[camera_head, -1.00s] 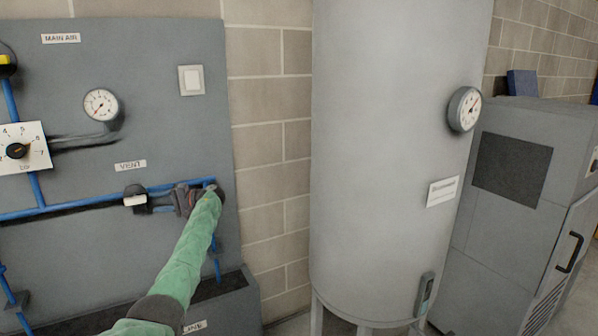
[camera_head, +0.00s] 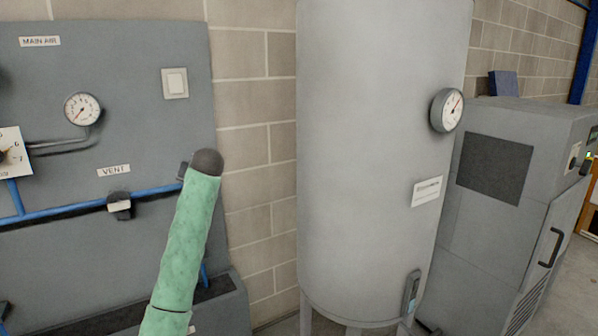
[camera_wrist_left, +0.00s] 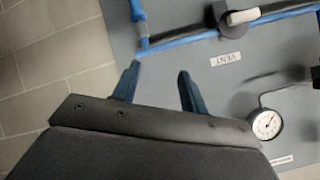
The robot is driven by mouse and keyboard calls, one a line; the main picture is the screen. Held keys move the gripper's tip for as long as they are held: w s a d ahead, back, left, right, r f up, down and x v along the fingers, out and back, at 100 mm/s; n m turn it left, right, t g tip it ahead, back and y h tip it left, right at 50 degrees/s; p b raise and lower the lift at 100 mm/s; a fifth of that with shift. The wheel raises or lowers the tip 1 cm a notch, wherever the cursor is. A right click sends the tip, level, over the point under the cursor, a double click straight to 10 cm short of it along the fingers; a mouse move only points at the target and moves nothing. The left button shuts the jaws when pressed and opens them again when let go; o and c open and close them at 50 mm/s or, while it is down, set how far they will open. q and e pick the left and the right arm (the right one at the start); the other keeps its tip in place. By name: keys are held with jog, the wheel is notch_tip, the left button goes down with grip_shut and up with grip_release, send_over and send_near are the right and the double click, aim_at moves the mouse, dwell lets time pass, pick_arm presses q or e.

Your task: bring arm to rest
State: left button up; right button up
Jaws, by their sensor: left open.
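My left arm in its green sleeve (camera_head: 185,245) rises in front of the grey panel in the head view, ending in a dark rounded joint. Its gripper is mostly hidden behind the arm there. In the left wrist view my left gripper (camera_wrist_left: 159,69) shows two dark blue fingers spread apart with nothing between them. The vent valve (camera_head: 120,205), with a white handle, sits on the blue pipe left of the arm. It also shows in the wrist view (camera_wrist_left: 240,17), beyond the fingers and apart from them. My right gripper is not in view.
The grey panel (camera_head: 110,150) carries a gauge (camera_head: 83,109), a white switch (camera_head: 175,83) and blue piping. A tall grey tank (camera_head: 375,150) with a dial stands right of the arm, and a grey cabinet (camera_head: 520,230) stands farther right. Bare block wall (camera_head: 250,150) shows between panel and tank.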

pick_arm(q)
jog(key=s+d+f+m+h, duration=0.1)
jog(key=s+d+f+h, duration=0.1)
jog(key=s+d+f, duration=0.5)
jog(key=s+d+f+m+h, duration=0.1)
jog(key=s+d+f+h, duration=0.3)
jog(key=s, duration=0.6)
jog(key=s+d+f+m+h, duration=0.1)
jog(key=s+d+f+m, duration=0.1)
jog(key=s+d+f, duration=0.4)
jog(key=s+f+g, duration=0.2)
jog(key=s+f, duration=0.7)
jog(key=s, duration=0.5)
jog(key=s+d+f+g+h+p, duration=0.1)
jog(key=s+f+g, duration=0.1)
jog(key=s+f, duration=0.7)
jog(key=s+f+g, duration=0.3)
jog(key=s+f, duration=0.7)
jog(key=s, duration=0.9)
jog(key=shift+d+h, duration=0.3)
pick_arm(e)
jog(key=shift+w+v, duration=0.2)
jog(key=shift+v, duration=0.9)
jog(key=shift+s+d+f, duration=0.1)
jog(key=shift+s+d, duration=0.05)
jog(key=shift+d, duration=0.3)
pick_arm(q)
jog(key=shift+n, duration=0.3)
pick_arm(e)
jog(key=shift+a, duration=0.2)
